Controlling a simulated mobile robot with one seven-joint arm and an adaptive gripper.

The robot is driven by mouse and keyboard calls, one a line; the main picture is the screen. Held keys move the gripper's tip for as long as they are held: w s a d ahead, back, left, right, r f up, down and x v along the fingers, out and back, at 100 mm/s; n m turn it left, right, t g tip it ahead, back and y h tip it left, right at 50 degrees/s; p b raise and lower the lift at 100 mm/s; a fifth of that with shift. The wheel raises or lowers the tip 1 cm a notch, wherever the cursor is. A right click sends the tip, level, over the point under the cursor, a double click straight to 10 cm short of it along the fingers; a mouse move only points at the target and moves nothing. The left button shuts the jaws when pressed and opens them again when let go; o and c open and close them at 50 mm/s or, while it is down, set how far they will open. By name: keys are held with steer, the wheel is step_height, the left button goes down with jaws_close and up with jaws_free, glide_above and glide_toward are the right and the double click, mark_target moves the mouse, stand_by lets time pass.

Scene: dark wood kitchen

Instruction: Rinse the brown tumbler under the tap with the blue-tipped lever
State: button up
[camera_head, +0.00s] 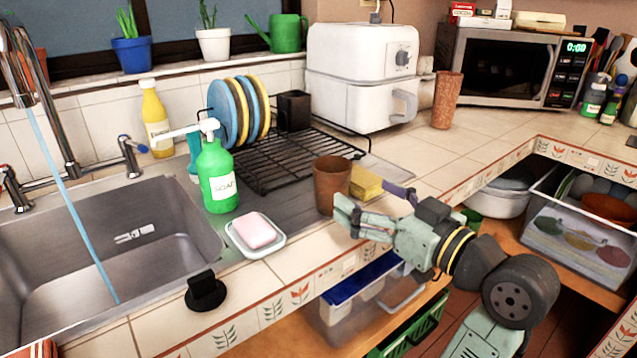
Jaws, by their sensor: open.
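The brown tumbler (331,186) stands upright on the counter at the right edge of the drainer area, beside a yellow sponge. My gripper (372,205) is open, just right of the tumbler. One finger is close to the tumbler's lower right side; I cannot tell whether it touches. The chrome tap (46,95) rises behind the sink (200,215) at the left. A blue stream of water (75,200) runs from it into the basin. The blue-tipped lever (129,150) is right of the tap. Another lever (14,190) is at the left.
A green soap bottle (217,178) and a pink soap on a dish (254,232) stand between tumbler and sink. A black rack (285,165) holds plates behind. The sponge (366,183) is close to my gripper. A taller speckled brown cup (447,100) stands farther back.

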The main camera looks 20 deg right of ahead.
steer(key=p, duration=0.1)
glide_toward(321, 164)
steer(key=shift+w+a+f, duration=0.1)
steer(key=shift+w+a, duration=0.55)
steer(key=shift+w, duration=0.05)
steer(key=x, duration=0.1)
steer(key=p+x, duration=0.1)
steer(key=x, duration=0.1)
steer(key=p+x, duration=0.1)
steer(key=shift+w+d+r, duration=0.2)
steer(key=shift+w+d, duration=0.05)
steer(key=shift+w, duration=0.05)
steer(key=shift+w+a, duration=0.15)
steer(key=shift+w, duration=0.25)
steer(key=c, duration=1.3)
